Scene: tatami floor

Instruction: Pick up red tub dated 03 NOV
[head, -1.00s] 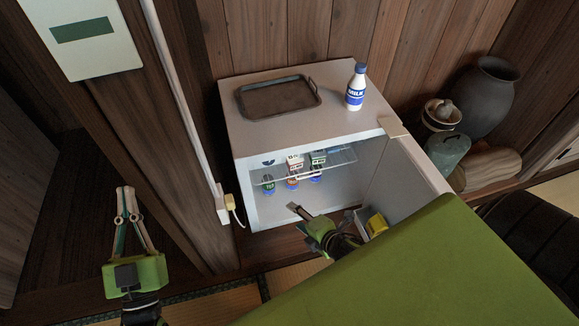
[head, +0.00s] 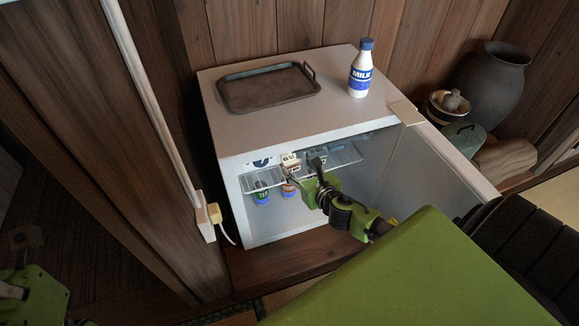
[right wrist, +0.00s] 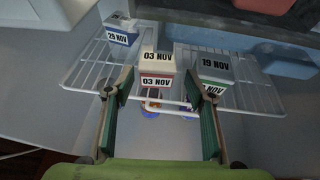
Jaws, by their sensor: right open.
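The red-banded tub dated 03 NOV (right wrist: 156,64) stands on the fridge's wire shelf, in the middle of the right wrist view. It also shows in the head view (head: 290,161), partly hidden. My right gripper (right wrist: 160,84) is open and empty, its fingers spread to the left and right of the tub's near side. In the head view my right gripper (head: 303,173) reaches into the open fridge at shelf height. I cannot tell whether a finger touches the tub. My left gripper (head: 35,295) shows only in part at the bottom left, dark and cut off.
A blue tub dated 29 NOV (right wrist: 121,33) stands left of the red one, and a green tub dated 19 NOV (right wrist: 211,72) close on its right. Containers stand below the wire shelf (head: 345,155). The fridge door (head: 420,165) stands open at right.

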